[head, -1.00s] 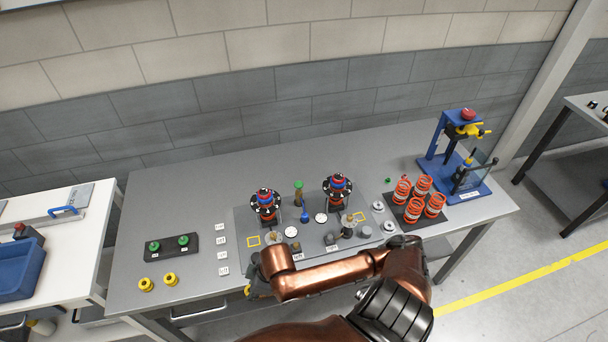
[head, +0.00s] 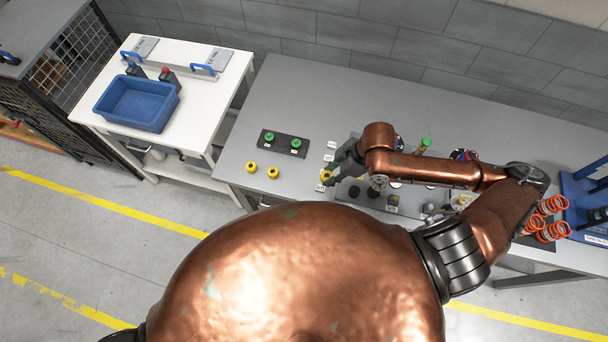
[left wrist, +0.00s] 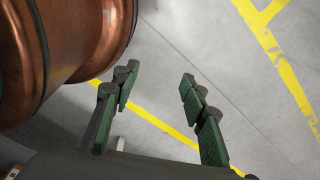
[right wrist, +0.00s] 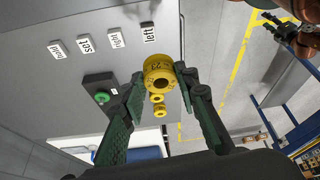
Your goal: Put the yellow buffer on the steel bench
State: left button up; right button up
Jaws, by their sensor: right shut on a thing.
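The yellow buffer (head: 326,176) is a short ring-like piece with a hole; it fills the view between the fingertips in the right wrist view (right wrist: 159,74). My right gripper (head: 333,172) is shut on it, near the label plates at the front of the grey steel bench (head: 300,85). In the right wrist view my right gripper (right wrist: 160,82) has a finger on each side of the buffer. I cannot tell the gap between the buffer and the bench top. My left gripper (left wrist: 157,82) is open and empty above the floor, and not visible in the head view.
Two other yellow buffers (head: 262,170) sit on the bench's left front. Labels (head: 329,158) stand beside the fixture. A white table (head: 210,90) with a blue bin (head: 140,104) is at left. Orange springs (head: 547,220) are at right.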

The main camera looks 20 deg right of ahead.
aim_at(325, 171)
jog(key=shift+w+a+f+b, duration=0.35)
jog(key=shift+w+f, duration=0.15)
jog(key=shift+w, duration=0.1)
jog(key=shift+w+a+f+b, duration=0.3)
jog(key=shift+w+f, duration=0.15)
jog(key=shift+w, duration=0.15)
jog(key=w+a+f, duration=0.3)
jog(key=w+a+f+p, duration=0.1)
jog(key=w+a+f, duration=0.2)
jog(key=shift+a+f, duration=0.35)
jog(key=shift+a, duration=0.05)
jog(key=shift+a+f, duration=0.35)
jog(key=shift+f, duration=0.05)
notch_tip(325, 171, down, 2)
jog(key=shift+f+p, duration=0.2)
jog(key=shift+p, duration=0.2)
jog(key=shift+w+f, duration=0.1)
jog(key=shift+f, duration=0.2)
jog(key=shift+d, duration=0.1)
pick_arm(q)
jog(key=w, duration=0.3)
jog(key=shift+w+f, duration=0.35)
pick_arm(e)
jog(key=shift+f, duration=0.1)
